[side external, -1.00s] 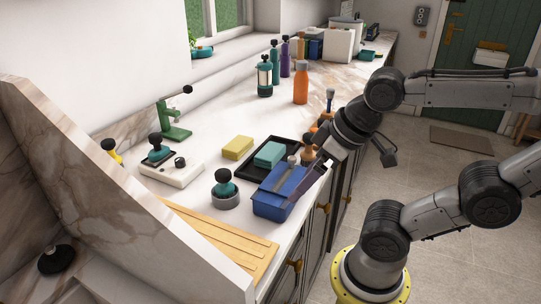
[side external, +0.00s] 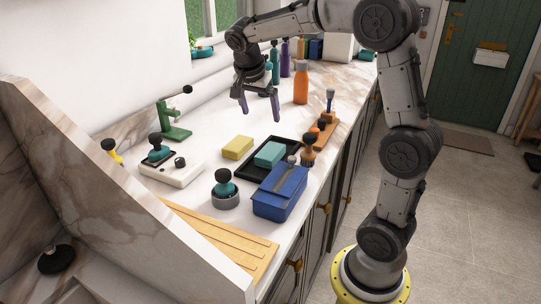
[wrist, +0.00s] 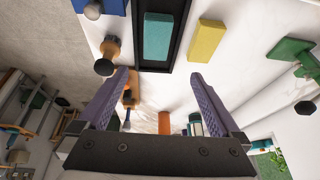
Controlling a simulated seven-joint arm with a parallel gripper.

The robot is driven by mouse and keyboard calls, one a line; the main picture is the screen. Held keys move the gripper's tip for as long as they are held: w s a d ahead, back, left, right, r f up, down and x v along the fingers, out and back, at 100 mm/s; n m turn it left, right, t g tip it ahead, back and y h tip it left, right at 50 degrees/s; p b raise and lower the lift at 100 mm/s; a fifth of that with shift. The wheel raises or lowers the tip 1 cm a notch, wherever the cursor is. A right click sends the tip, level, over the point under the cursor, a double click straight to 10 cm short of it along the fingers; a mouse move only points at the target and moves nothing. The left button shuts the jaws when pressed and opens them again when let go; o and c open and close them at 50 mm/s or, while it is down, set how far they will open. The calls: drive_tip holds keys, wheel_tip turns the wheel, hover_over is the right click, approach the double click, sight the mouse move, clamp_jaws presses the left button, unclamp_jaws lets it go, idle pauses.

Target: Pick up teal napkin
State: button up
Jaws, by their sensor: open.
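A teal rectangular block-like piece (side external: 269,154) lies on a black tray (side external: 249,171); it could be the folded napkin, but I cannot tell its material. It also shows in the wrist view (wrist: 158,36), at the top centre. My gripper (side external: 260,115) is open and empty, pointing down above the counter, behind the tray and the yellow block in the side view. In the wrist view, the two purple-grey fingers (wrist: 162,80) are spread wide with nothing between them, and the teal piece is beyond their tips.
A yellow block (side external: 237,147) lies left of the tray, and a blue box (side external: 280,192) stands in front. An orange bottle (side external: 300,84) stands behind. A green stand (side external: 174,121) is at the left.

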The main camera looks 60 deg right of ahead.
approach(270, 150)
drive_tip(key=shift+d+f+g, duration=0.3)
drive_tip(key=shift+d+f, duration=0.35)
drive_tip(key=shift+f, duration=0.15)
drive_tip(key=shift+a+x, duration=0.15)
drive_tip(key=shift+x, duration=1.45)
drive_tip(key=shift+a+x, duration=0.15)
drive_tip(key=shift+x, duration=1.45)
drive_tip(key=shift+w+f, duration=0.15)
drive_tip(key=shift+f, duration=0.2)
drive_tip(key=c, duration=1.4)
drive_tip(key=shift+r, duration=0.15)
